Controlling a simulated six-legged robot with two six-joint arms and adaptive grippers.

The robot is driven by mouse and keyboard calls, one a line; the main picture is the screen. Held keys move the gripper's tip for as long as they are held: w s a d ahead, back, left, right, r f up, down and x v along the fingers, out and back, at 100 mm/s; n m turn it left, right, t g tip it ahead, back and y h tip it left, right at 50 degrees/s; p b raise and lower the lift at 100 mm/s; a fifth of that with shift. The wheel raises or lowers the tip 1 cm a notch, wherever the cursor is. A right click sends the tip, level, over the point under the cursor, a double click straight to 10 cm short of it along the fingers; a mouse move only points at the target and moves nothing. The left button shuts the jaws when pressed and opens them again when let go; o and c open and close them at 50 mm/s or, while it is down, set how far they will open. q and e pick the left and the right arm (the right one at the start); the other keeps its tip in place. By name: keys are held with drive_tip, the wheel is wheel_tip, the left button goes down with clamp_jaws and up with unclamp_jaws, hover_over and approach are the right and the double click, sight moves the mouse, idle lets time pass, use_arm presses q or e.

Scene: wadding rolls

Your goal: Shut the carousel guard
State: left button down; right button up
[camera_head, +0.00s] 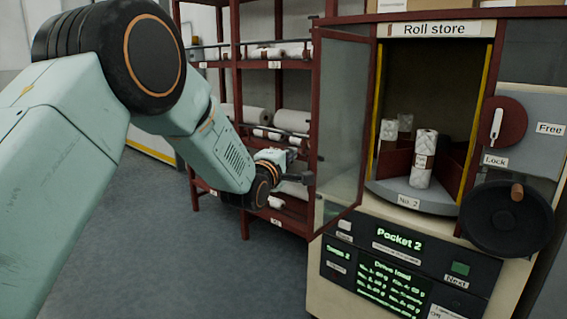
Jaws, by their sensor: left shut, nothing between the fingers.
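The carousel guard (342,115) is a glass door in a dark red frame. It stands swung open at the left side of the Roll store opening. Behind the opening, wadding rolls (424,158) stand upright on the grey carousel (412,196), at the compartment marked No. 2. My left gripper (302,177) is shut and empty. It is just left of the guard's outer edge, at the lower half of the frame; I cannot tell whether it touches. My right gripper is not in view.
Right of the opening are a red disc with a white lever (497,124), between Lock and Free labels, and a black handwheel (507,218). A display panel (400,262) below reads Pocket 2. A red shelf rack (243,120) with rolls stands behind my left arm. The floor at lower left is clear.

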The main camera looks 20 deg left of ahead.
use_arm(q)
drive_tip(key=d, duration=0.2)
drive_tip(key=s+d+b, duration=0.1)
drive_tip(key=d, duration=0.1)
drive_tip(key=shift+s+r, duration=0.1)
idle(0.5)
